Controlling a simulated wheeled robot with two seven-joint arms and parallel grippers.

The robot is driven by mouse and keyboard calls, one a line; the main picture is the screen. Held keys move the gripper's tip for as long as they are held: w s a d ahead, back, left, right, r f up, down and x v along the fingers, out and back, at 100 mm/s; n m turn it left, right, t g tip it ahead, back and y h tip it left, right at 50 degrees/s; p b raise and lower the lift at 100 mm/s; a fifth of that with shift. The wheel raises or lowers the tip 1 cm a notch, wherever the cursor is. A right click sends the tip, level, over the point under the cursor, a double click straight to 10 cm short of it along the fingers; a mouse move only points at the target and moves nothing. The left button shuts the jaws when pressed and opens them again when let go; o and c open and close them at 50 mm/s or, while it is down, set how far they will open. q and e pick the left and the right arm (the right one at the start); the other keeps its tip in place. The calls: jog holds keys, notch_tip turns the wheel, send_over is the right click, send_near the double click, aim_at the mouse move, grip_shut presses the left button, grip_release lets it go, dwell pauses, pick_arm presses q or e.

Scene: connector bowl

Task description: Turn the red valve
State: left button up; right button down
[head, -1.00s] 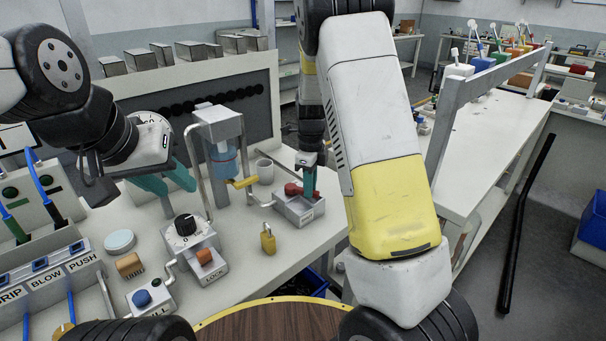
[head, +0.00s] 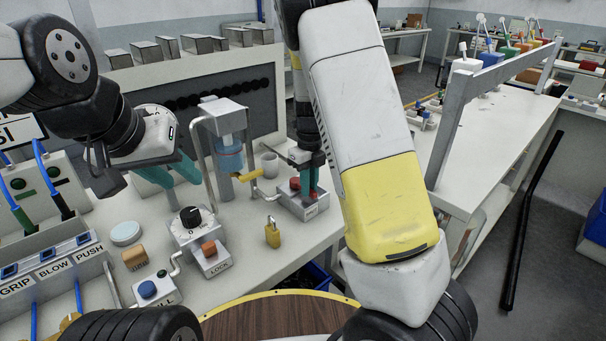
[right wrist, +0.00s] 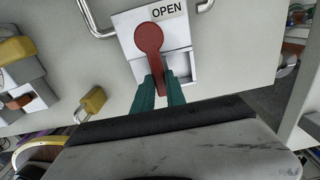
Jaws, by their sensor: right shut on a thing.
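The red valve (right wrist: 148,38) shows in the right wrist view as a round red hub with a handle, on a white block (right wrist: 122,22) with an "OPEN" label beside it. My right gripper (right wrist: 160,82) has its two green fingers on either side of the handle's end, shut on it. In the head view the valve (head: 295,183) sits on its block near the bench's right edge, and my right gripper (head: 311,192) reaches down to it, partly hidden by my arm. My left gripper (head: 170,173) hangs over the bench at the left; its finger opening is unclear.
A clear cylinder stand with a yellow lever (head: 250,175) stands left of the valve. A yellow padlock (head: 272,232), a dial box (head: 190,217), a blue button box (head: 148,290) and a grey cup (head: 269,164) are on the bench. Bare bench lies around the padlock.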

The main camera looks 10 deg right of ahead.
jog(key=shift+a, duration=0.1)
jog(key=c, duration=1.4)
grip_release()
jog(key=shift+o, duration=0.2)
notch_tip(320, 180, up, 8)
jog(key=shift+f, duration=0.1)
